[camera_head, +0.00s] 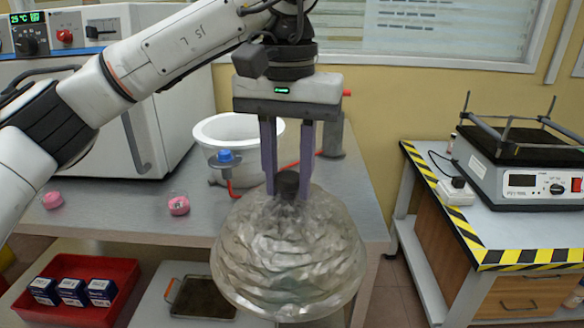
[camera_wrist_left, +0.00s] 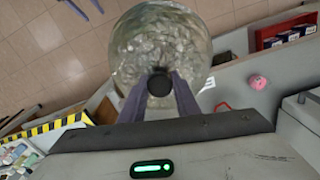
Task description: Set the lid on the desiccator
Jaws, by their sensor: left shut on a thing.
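A clear domed lid (camera_head: 290,255) with a dark round knob (camera_head: 287,185) hangs in front of the metal table's front edge. My left gripper (camera_head: 287,180) is shut on the knob from above, one finger on each side. The left wrist view also shows the lid (camera_wrist_left: 158,40) below the fingers, with the knob (camera_wrist_left: 159,84) between the fingertips. A white round bowl-like vessel (camera_head: 220,130), which may be the desiccator base, stands on the table behind and left of the lid. Its lower part is partly hidden.
A small burner with a blue top (camera_head: 225,157) and two pink items (camera_head: 179,205) sit on the metal table (camera_head: 120,220). A white oven (camera_head: 165,110) stands behind. A red tray (camera_head: 75,312) holds blue boxes below. A shaker (camera_head: 520,165) is on the right table, with a floor gap between.

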